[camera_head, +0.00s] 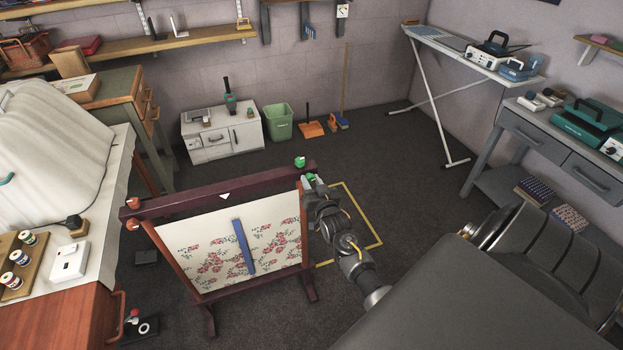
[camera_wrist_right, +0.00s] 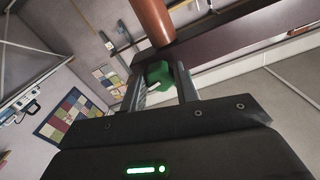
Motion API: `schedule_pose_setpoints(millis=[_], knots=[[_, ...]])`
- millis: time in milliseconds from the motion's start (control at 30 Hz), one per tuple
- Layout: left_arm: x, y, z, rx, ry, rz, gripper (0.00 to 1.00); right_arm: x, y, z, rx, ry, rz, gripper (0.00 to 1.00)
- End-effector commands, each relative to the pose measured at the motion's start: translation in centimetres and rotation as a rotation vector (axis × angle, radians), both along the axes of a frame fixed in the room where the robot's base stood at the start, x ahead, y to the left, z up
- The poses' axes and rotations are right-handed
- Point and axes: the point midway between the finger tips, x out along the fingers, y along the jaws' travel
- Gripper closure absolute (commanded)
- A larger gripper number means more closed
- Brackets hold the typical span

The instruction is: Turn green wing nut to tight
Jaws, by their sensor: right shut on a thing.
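A dark red wooden frame (camera_head: 240,188) holds a floral cloth (camera_head: 205,255) in the middle of the head view. A green wing nut (camera_head: 310,176) is at the right end of the frame, at my right gripper (camera_head: 307,183). In the right wrist view, the green nut (camera_wrist_right: 160,74) sits between the two fingers of my right gripper (camera_wrist_right: 159,84), which is shut on it. The fingers partly hide it. Another green knob (camera_head: 300,162) shows just above, at the end of the top bar. My left gripper is not in view.
Orange knobs (camera_head: 133,203) are at the frame's left end. A blue strip (camera_head: 244,247) lies against the cloth. A yellow floor outline (camera_head: 362,215) is right of the frame. A table with jars and a white box (camera_head: 69,262) stands left. Open carpet lies behind the frame.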

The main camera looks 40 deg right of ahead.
Motion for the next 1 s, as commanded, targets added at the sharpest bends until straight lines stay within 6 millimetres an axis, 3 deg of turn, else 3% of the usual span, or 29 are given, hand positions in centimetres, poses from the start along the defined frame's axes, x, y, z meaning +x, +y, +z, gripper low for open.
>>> schedule_pose_setpoints(millis=[400, 1000], knots=[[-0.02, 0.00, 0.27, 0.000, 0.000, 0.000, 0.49, 0.03, 0.03, 0.03, 0.197, -0.069, 0.000, 0.93], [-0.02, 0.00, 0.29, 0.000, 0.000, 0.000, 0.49, 0.04, 0.05, 0.02, 0.233, -0.082, 0.001, 0.93]])
